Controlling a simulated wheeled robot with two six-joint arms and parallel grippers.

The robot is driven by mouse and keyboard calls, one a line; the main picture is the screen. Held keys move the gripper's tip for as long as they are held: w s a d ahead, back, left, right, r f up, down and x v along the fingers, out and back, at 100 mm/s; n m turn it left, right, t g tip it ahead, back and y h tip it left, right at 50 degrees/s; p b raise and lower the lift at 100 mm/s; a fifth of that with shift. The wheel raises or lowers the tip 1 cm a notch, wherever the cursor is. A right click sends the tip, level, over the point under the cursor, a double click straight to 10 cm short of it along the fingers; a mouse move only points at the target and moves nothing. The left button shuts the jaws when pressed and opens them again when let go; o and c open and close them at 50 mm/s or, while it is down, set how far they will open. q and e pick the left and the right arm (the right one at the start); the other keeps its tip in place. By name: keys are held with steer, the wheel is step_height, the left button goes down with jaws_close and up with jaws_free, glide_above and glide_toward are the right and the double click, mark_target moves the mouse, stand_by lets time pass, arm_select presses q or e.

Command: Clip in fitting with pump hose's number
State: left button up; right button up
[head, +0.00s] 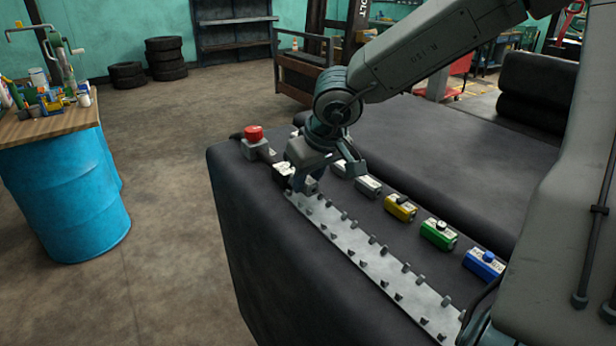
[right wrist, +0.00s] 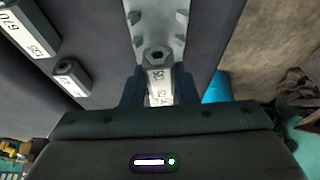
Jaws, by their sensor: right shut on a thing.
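My right gripper (head: 308,188) is low over the far end of a pale metal strip (head: 365,262) with rows of clip pegs. In the right wrist view, the right gripper (right wrist: 160,95) is shut on a grey six-sided fitting (right wrist: 157,58) with a white number label. The label is partly hidden and its digits are hard to read. The fitting lies in line with the strip (right wrist: 157,18), at its end; I cannot tell if it touches the pegs. Two more grey labelled fittings lie beside the strip, a larger one (right wrist: 28,28) and a smaller one (right wrist: 70,76). My left gripper is not in view.
Yellow (head: 400,207), green (head: 438,234) and blue (head: 484,263) labelled blocks stand in a row right of the strip. A red-topped block (head: 254,137) is at the far corner of the dark surface (head: 240,215). A blue drum table (head: 65,190) stands left, across open floor.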

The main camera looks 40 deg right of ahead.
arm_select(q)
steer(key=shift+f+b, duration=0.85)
arm_select(e)
steer(key=shift+f, duration=0.95)
steer(key=o, duration=1.1)
steer(key=v, duration=0.2)
steer(key=shift+r, duration=0.35)
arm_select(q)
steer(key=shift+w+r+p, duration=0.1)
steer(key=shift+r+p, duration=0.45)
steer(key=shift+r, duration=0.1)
arm_select(e)
steer(key=v, duration=0.8)
steer(key=shift+s+r, duration=0.1)
